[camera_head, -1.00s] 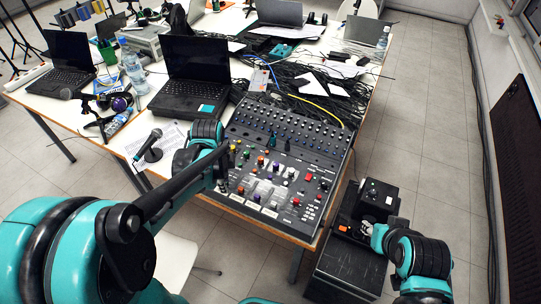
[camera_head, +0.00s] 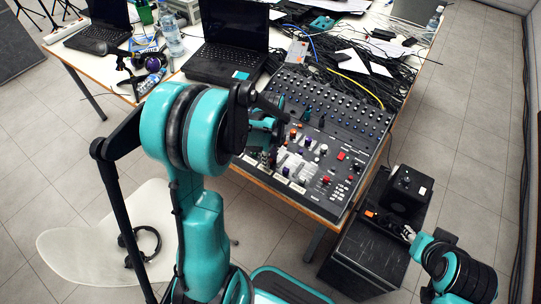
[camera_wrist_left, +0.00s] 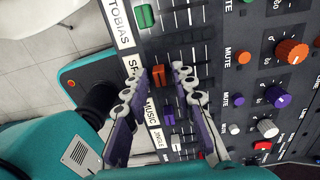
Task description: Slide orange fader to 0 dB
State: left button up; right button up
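The mixing console (camera_head: 345,120) lies on the near right part of the table. In the left wrist view, the small orange fader (camera_wrist_left: 159,56) sits in its slot beside a partly hidden "SP" label. In the head view my left gripper (camera_head: 270,155) is at the console's left edge, largely hidden by my arm. My right gripper (camera_head: 405,235) is small beside the black box; its opening is unclear.
A green fader (camera_wrist_left: 145,16), a purple fader (camera_wrist_left: 169,116) and a white fader (camera_wrist_left: 175,142) flank the orange one. Knobs (camera_wrist_left: 291,52) stand to the right. A laptop (camera_head: 228,50) and cables lie behind the console. A black box (camera_head: 403,190) stands to its right.

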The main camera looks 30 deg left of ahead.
pick_arm(q)
jog(key=shift+p, duration=0.4)
grip_shut()
jog(key=shift+w, duration=0.1)
jog(key=shift+w+d, duration=0.15)
jog(key=shift+w, duration=2)
jog(key=shift+o, duration=1.1)
grip_release()
jog(key=shift+s, duration=0.1)
jog(key=shift+r, duration=0.1)
notch_tip(320, 180, up, 12)
